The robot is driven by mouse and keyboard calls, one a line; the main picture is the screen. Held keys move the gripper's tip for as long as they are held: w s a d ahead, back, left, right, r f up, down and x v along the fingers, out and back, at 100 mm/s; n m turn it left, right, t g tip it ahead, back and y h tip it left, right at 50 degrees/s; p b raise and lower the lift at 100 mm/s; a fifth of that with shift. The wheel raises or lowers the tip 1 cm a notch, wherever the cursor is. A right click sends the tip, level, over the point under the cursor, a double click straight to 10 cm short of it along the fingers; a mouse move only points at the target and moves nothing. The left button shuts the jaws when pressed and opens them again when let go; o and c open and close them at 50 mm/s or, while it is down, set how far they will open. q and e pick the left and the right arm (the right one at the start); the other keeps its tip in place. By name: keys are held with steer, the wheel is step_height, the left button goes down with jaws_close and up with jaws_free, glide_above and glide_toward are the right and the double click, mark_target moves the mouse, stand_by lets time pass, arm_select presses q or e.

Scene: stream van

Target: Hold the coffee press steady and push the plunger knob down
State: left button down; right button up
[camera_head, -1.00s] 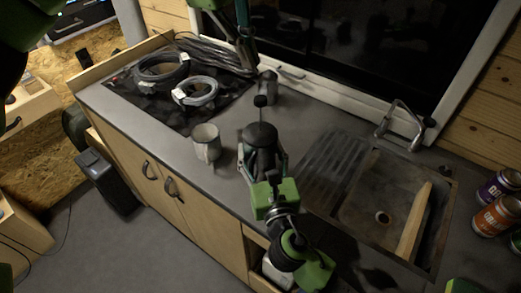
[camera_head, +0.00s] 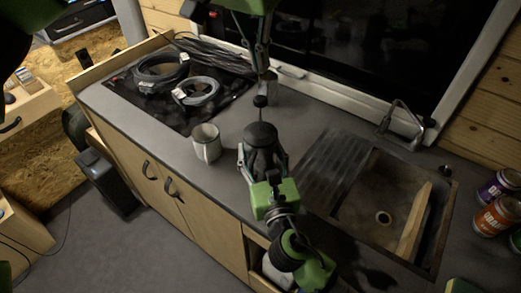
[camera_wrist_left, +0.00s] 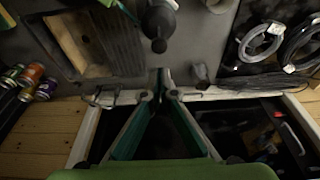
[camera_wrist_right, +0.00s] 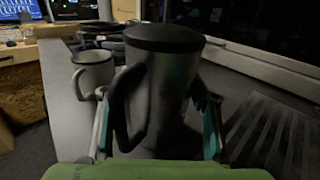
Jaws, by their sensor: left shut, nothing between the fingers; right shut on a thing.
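The dark coffee press (camera_head: 261,138) stands upright on the grey counter, with its plunger knob (camera_head: 260,101) raised above the lid on a thin rod. My right gripper (camera_head: 262,160) is shut on the press body from the front; the right wrist view shows its fingers on both sides of the press (camera_wrist_right: 170,95). My left gripper (camera_head: 263,72) is shut and empty, above and slightly behind the knob. In the left wrist view, the knob (camera_wrist_left: 159,45) shows just beyond the closed fingertips (camera_wrist_left: 160,72), apart from them.
A light mug (camera_head: 206,146) stands left of the press. Coiled cables (camera_head: 198,92) lie at the back left. A sink (camera_head: 350,210) is at the right, with cans (camera_head: 497,217) beyond it.

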mark_target(261, 97)
arm_select(q)
steer(key=shift+s+a+x, duration=0.1)
steer(key=shift+s+x, duration=0.05)
steer(key=shift+x, duration=0.65)
steer(key=shift+s+a+x, duration=0.1)
steer(key=shift+s+x, duration=0.05)
steer(key=shift+x, duration=0.65)
steer(key=shift+s+a+x, duration=0.15)
steer(key=shift+x, duration=0.65)
arm_select(e)
steer(key=shift+f, duration=0.1)
arm_select(q)
steer(key=shift+f, duration=0.2)
